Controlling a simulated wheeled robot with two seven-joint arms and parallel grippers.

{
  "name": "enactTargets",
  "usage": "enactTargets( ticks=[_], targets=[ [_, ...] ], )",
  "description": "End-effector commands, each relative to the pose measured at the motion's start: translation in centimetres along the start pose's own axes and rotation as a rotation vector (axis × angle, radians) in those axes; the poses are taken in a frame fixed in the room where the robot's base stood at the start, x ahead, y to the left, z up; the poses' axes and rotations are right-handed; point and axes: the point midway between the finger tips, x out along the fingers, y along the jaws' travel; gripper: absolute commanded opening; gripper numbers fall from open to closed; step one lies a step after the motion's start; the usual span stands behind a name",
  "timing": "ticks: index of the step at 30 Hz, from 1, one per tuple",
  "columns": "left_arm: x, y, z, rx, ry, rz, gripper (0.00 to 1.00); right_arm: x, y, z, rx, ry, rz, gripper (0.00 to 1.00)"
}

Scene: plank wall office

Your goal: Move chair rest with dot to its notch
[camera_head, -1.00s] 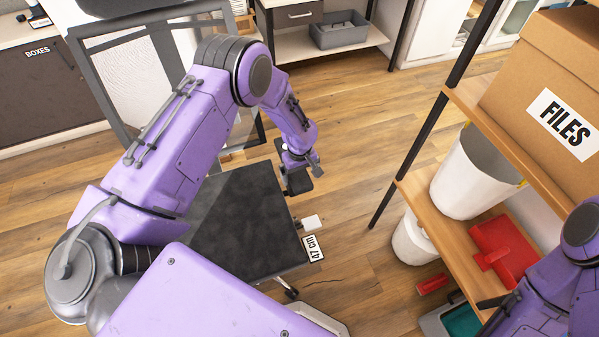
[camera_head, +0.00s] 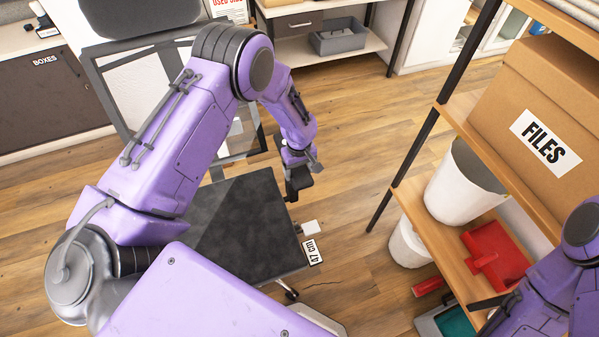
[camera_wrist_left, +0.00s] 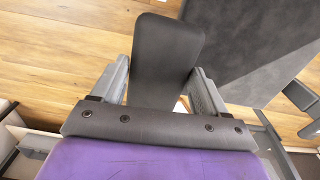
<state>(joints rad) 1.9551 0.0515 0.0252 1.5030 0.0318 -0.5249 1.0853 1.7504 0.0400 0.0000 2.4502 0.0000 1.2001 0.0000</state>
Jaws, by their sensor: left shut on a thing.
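My left gripper (camera_head: 298,163) is shut on a black chair rest (camera_head: 298,182) beyond the far right corner of the dark chair seat (camera_head: 255,225). In the left wrist view the rest (camera_wrist_left: 165,60) is a flat black pad with rounded corners, between the two fingers. No dot shows on its visible face. The seat (camera_wrist_left: 250,45) lies to the right of the rest there. No notch can be made out. My right arm shows at lower right; its fingers are unclear.
The chair's grey back frame (camera_head: 105,90) rises behind my left arm. Bare floor (camera_head: 345,150) lies between chair and shelf.

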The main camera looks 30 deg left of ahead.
Motion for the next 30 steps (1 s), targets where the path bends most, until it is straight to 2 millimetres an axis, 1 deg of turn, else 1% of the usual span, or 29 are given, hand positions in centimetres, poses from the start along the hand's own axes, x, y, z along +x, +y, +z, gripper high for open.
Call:
enactTargets(
  ticks=[1,2,11,12,14,21,23,26,30],
  targets=[
    [-0.9,0.1,0.0,-0.006,0.001,0.004,0.19,-0.7,0.1,-0.3,0.0,0.0,0.0,0.43],
    [-1.0,0.1,0.0,-0.007,0.001,0.004,0.19,-0.7,0.1,-0.3,0.0,0.0,0.0,0.43],
    [-1.0,0.2,-0.1,-0.006,0.002,0.006,0.19,-0.5,0.1,-0.2,0.0,0.0,0.0,0.43],
    [-1.0,0.2,-0.1,-0.005,0.003,0.006,0.8,-0.5,0.1,-0.2,0.0,0.0,0.0,0.43],
    [-0.9,0.2,-0.1,-0.005,0.002,0.005,1.0,-0.5,0.1,-0.2,0.0,0.0,0.0,0.43],
    [-0.8,0.1,0.1,-0.003,0.0,0.003,1.0,-0.5,0.1,-0.2,0.0,0.0,0.0,0.43],
    [-1.1,0.1,0.0,-0.003,0.0,0.003,1.0,-0.4,0.1,-0.2,0.0,0.0,0.0,0.43],
    [-2.5,0.2,0.0,-0.003,0.002,0.005,1.0,-0.2,0.0,-0.1,0.0,0.0,0.0,0.43],
    [-5.9,0.2,0.0,-0.004,0.005,0.008,1.0,0.3,0.0,0.1,0.0,0.0,0.0,0.43]
  ],
)
